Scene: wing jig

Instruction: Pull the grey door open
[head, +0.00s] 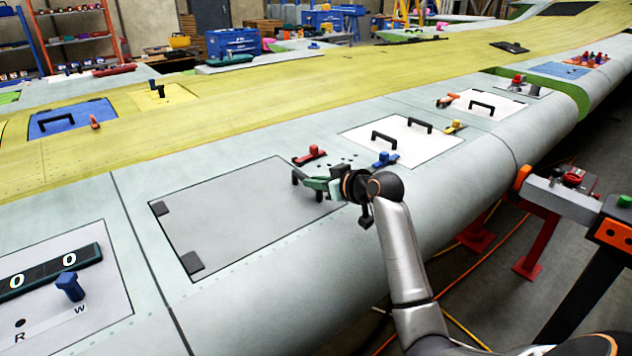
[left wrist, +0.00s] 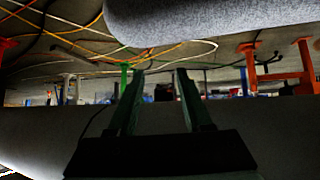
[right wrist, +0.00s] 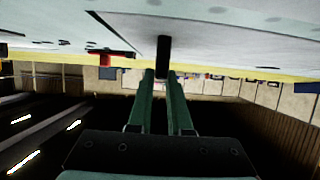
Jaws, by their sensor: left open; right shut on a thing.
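The grey door (head: 235,215) lies flat in the pale wing skin, flush as far as I can see, with two dark hinges (head: 190,263) on its left side. My right gripper (head: 316,184) is at the door's right edge, shut on its dark handle (head: 297,177). The gripper partly hides the handle in the head view. In the right wrist view the handle (right wrist: 163,52) stands between the fingertips (right wrist: 162,75). My left gripper (left wrist: 160,73) is open and empty in the left wrist view, low near the floor stands; the head view does not show it.
A red latch (head: 310,155) sits just beyond the door's right edge. A blue latch (head: 385,159) is by a white panel (head: 405,138) with two black handles. A grey beam with a red clamp (head: 572,178) stands at the right.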

